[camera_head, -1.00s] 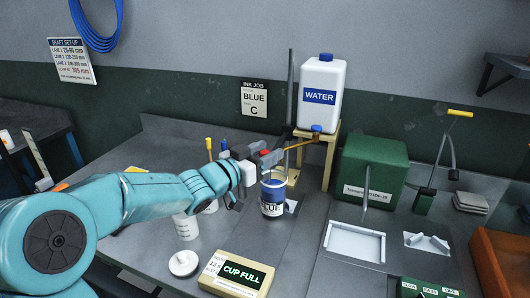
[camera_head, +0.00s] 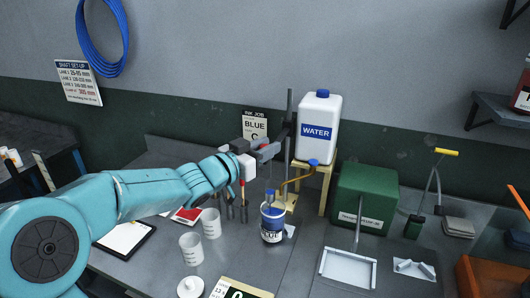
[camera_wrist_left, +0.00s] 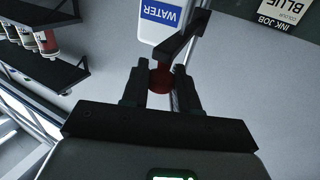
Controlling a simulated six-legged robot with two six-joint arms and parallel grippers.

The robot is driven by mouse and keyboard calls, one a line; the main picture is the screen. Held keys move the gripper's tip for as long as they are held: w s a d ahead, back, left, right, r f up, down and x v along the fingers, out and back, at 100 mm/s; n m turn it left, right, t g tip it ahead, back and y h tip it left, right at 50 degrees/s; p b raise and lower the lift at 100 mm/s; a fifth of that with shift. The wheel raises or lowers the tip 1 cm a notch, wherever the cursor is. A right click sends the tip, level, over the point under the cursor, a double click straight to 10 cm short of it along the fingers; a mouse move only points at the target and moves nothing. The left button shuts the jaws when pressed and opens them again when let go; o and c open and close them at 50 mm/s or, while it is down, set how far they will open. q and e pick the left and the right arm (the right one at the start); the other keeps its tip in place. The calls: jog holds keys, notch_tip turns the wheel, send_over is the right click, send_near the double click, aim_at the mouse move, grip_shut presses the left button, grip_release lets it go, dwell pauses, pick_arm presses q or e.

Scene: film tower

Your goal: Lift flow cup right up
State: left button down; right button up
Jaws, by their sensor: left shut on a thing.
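My left gripper (camera_head: 262,151) is beside the upright dark rod and high above the blue ink can (camera_head: 271,228). In the left wrist view its fingers (camera_wrist_left: 160,85) are closed on a red round knob (camera_wrist_left: 160,78), with a dark bar beyond it. A narrow bluish piece (camera_head: 270,196), apparently the flow cup, shows upright just over the can's mouth, below the gripper. Its lower end is hard to make out against the can. The can stands upright on the bench. My right gripper is not in view.
A white water jug (camera_head: 319,130) stands on a wooden stand (camera_head: 326,188) right of the gripper. Two pale beakers (camera_head: 211,223) (camera_head: 191,249) and a white lid (camera_head: 190,287) are left of the can. A green box (camera_head: 364,200) is at right.

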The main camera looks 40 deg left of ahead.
pick_arm(q)
notch_tip(320, 180, up, 8)
jog(key=p, duration=0.5)
jog(key=shift+r, duration=0.1)
jog(key=shift+a+r, duration=0.1)
jog(key=shift+r, duration=0.2)
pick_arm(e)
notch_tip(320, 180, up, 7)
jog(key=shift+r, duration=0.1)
pick_arm(q)
jog(key=c, duration=0.9)
grip_release()
jog(key=shift+c, duration=0.2)
jog(key=shift+f, duration=0.15)
